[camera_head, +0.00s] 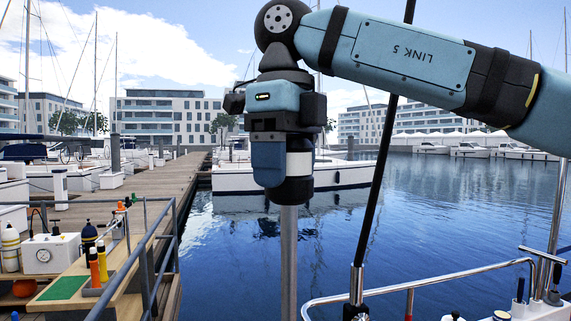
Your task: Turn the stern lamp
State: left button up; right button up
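The stern lamp (299,165), a short dark cylinder with a white band, sits on top of an upright grey metal pole (289,260). My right gripper (283,165) hangs down over the lamp from above. One blue finger lies against or just in front of the lamp's left side and covers part of it. The other finger is mostly hidden, so I cannot tell whether the grip is closed on the lamp. My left gripper is not in view.
A thin black stay (377,190) slants close to the right of the lamp. A dock bench (130,250) with orange and yellow cylinders and a white gauge box (50,254) is at left. Open water lies behind the pole.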

jog(key=c, duration=0.4)
jog(key=shift+m, duration=0.3)
jog(key=shift+w+m+b, duration=0.1)
jog(key=shift+m+b, duration=0.3)
jog(key=shift+m, duration=0.5)
jog(key=m+b, duration=0.1)
jog(key=m, duration=0.4)
jog(key=shift+d, duration=0.15)
jog(key=m+b, duration=0.2)
jog(key=m, duration=0.3)
jog(key=shift+d+m, duration=0.1)
jog(key=shift+m, duration=0.3)
jog(key=shift+d+m+b, duration=0.1)
jog(key=shift+m+b, duration=0.7)
jog(key=shift+m, duration=1.5)
jog(key=o, duration=0.9)
jog(key=shift+w, duration=0.1)
